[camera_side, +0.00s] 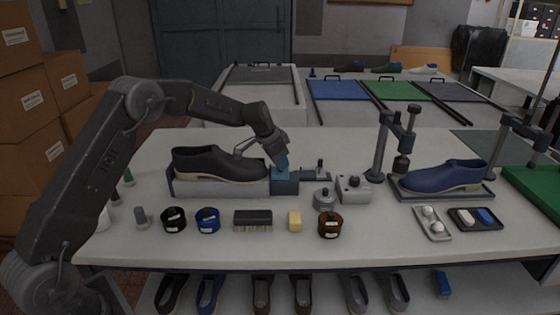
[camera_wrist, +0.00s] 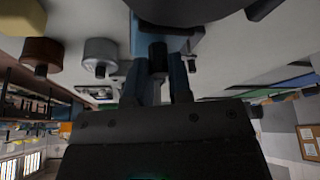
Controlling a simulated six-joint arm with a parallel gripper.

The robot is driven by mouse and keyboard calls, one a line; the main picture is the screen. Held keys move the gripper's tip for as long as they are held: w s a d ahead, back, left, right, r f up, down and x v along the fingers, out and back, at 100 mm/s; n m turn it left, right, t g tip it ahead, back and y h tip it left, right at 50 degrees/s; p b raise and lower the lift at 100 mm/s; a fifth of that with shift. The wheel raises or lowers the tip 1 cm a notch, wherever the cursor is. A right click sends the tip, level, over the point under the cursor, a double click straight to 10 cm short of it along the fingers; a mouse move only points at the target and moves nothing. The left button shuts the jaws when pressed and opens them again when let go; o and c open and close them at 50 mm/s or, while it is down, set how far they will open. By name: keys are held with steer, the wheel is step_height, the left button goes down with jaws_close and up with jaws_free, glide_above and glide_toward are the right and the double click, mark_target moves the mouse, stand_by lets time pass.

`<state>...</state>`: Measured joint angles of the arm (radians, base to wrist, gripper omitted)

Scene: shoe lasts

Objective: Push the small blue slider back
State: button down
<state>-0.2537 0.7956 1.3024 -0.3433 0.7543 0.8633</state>
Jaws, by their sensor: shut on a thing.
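The exact contact is partly hidden by the fingers.
A metal clamp (camera_side: 320,172), a grey knob (camera_side: 323,198) and a light box (camera_side: 353,188) stand right of the slider. Tins, a brush (camera_side: 253,219) and a yellow block (camera_side: 295,220) line the front. A blue shoe (camera_side: 444,176) rests on a right-hand stand.

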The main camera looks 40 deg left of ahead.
mark_target(274, 175)
steer(key=shift+w+d, duration=1.1)
steer(key=shift+d, duration=0.05)
steer(key=shift+r, duration=0.1)
steer(key=c, duration=1)
jaws_free()
steer(key=shift+c, duration=0.2)
steer(key=v, duration=1.3)
steer(key=shift+s+r, duration=0.25)
